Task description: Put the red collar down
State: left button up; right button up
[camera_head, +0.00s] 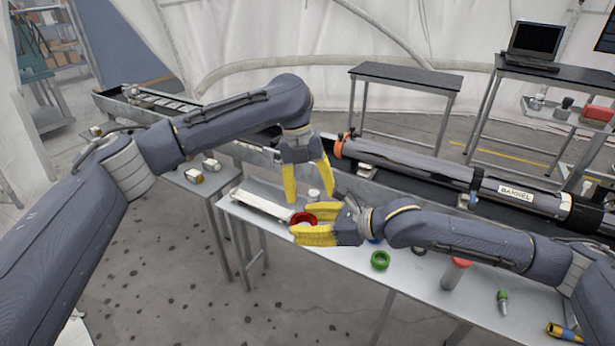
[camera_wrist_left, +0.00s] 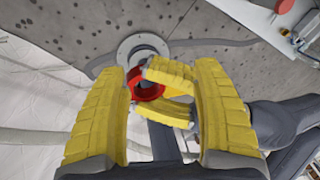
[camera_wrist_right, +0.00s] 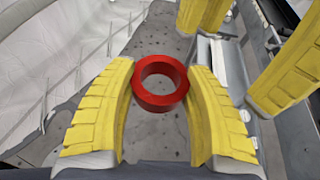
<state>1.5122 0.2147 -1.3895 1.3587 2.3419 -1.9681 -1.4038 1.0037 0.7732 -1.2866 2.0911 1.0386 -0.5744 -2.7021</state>
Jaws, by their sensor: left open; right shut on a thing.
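The red collar (camera_head: 297,220) is a short thick ring. My right gripper (camera_head: 301,224) is shut on it, with a yellow finger on each side. In the right wrist view the collar (camera_wrist_right: 160,103) sits between the fingertips, its hole facing the camera. It also shows in the left wrist view (camera_wrist_left: 133,76), partly hidden by the right fingers. My left gripper (camera_head: 308,190) is open and empty, just above and behind the collar, its fingers pointing down. In the head view the collar appears over the front table (camera_head: 412,285); its height above the top is hard to tell.
A long white channel piece (camera_head: 262,206) lies left of the collar. A green ring (camera_head: 380,260) and a red-topped cylinder (camera_head: 456,274) stand to the right. Behind runs a dark rail with a tube labelled BARREL (camera_head: 516,192). Small white fittings (camera_head: 211,164) stand on the left table.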

pick_arm(q)
jog(key=s+a+r+m+y, duration=0.1)
jog(key=s+r+m+y, duration=0.3)
jog(key=r, duration=0.3)
notch_tip(320, 180, down, 12)
jog(key=s+h, duration=0.1)
jog(key=shift+s+a+r+m, duration=0.2)
jog(key=shift+a+m, duration=0.1)
jog(key=shift+a, duration=0.15)
jog(key=c, duration=1)
jog(key=shift+c, duration=0.2)
pick_arm(e)
jog(key=o, duration=1.3)
jog(key=shift+c, duration=0.2)
